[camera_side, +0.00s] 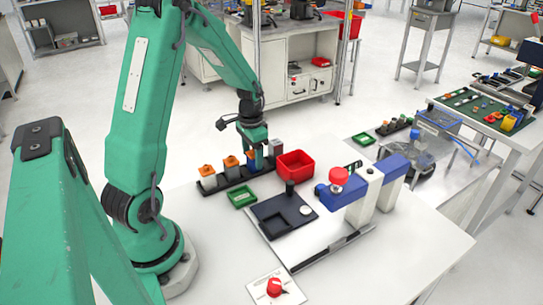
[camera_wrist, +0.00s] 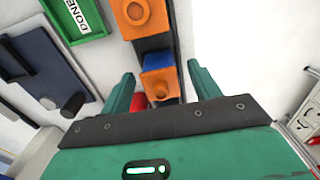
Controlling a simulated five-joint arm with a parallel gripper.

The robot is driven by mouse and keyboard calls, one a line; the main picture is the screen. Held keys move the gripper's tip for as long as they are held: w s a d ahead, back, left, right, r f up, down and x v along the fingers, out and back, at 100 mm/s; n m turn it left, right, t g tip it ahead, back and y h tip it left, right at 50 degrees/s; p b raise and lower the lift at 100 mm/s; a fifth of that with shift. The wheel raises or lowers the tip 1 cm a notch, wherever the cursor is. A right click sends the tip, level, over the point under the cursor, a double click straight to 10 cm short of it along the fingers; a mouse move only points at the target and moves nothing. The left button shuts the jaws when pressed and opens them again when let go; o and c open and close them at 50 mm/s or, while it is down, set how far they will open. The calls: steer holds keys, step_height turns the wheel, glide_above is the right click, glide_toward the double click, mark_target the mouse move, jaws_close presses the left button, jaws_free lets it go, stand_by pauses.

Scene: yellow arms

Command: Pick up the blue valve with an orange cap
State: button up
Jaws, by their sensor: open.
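The blue valve with an orange cap (camera_wrist: 160,80) sits on the dark rack (camera_wrist: 168,42), between my gripper's two fingers in the wrist view. My gripper (camera_wrist: 161,88) is open, with a green finger on either side of the valve and visible room around it. In the side view my gripper (camera_side: 260,152) points down over the rack (camera_side: 234,180), at the blue valve (camera_side: 252,163); its fingers partly hide the valve there. I cannot tell how far the fingertips reach down beside it.
Other orange-capped valves (camera_side: 207,172) stand in the rack's row; one (camera_wrist: 135,14) is just beyond the blue valve. A grey piece (camera_side: 276,147) is at the rack's far end. A red bin (camera_side: 295,165), a green tray (camera_side: 241,197) and a dark fixture (camera_side: 275,216) are close by.

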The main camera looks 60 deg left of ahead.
steer(key=shift+f, duration=1)
steer(key=c, duration=1.1)
